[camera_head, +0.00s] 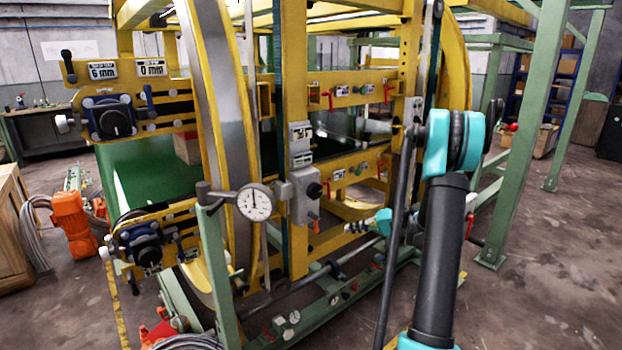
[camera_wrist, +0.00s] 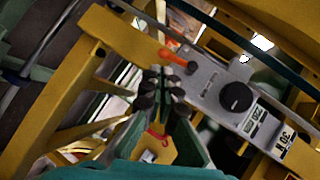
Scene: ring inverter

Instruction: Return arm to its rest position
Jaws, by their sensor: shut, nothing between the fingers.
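My arm (camera_head: 438,240), black with teal joints, rises in front of the yellow ring machine at the right of the head view. My gripper (camera_wrist: 160,90) shows in the wrist view with its dark finger pads close together and nothing held. In the head view only a small teal part near the arm may be the gripper, largely hidden. In the wrist view a grey control box (camera_wrist: 215,88) with a black knob (camera_wrist: 236,97) and an orange lever (camera_wrist: 176,60) lies beyond and right of the fingers, apparently apart from them.
The yellow frame (camera_head: 294,140) and large ring (camera_head: 215,110) fill the middle of the head view. A dial gauge (camera_head: 254,202) stands in front. A green post (camera_head: 525,135) stands right of my arm. Open floor (camera_head: 540,290) lies at the lower right. An orange motor (camera_head: 73,222) is at left.

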